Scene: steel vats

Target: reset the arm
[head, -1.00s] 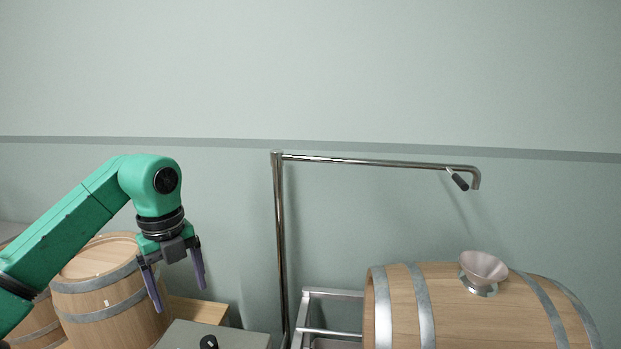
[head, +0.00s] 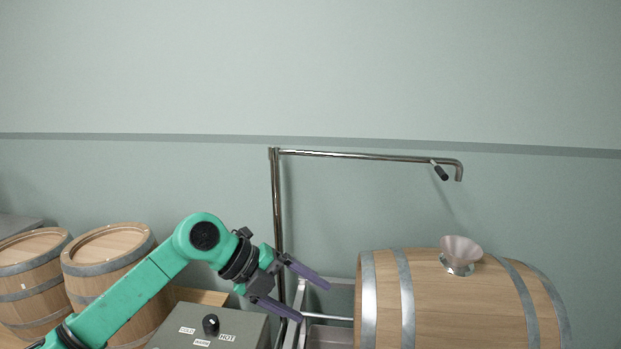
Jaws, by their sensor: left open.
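My left arm comes in from the lower left in the head view. Its left gripper (head: 308,298) is open and empty, its two purple fingers pointing right and slightly down. The fingers show in front of the steel frame, between the grey control box (head: 250,328) and the lying barrel (head: 455,300). I see nothing between the fingers. My right gripper is out of view.
A steel pipe (head: 277,200) rises behind my gripper and reaches right, with a dark-handled spout end. A metal funnel (head: 461,254) sits on the lying barrel. Two upright barrels (head: 30,283) (head: 98,260) stand at left. The wall above is bare.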

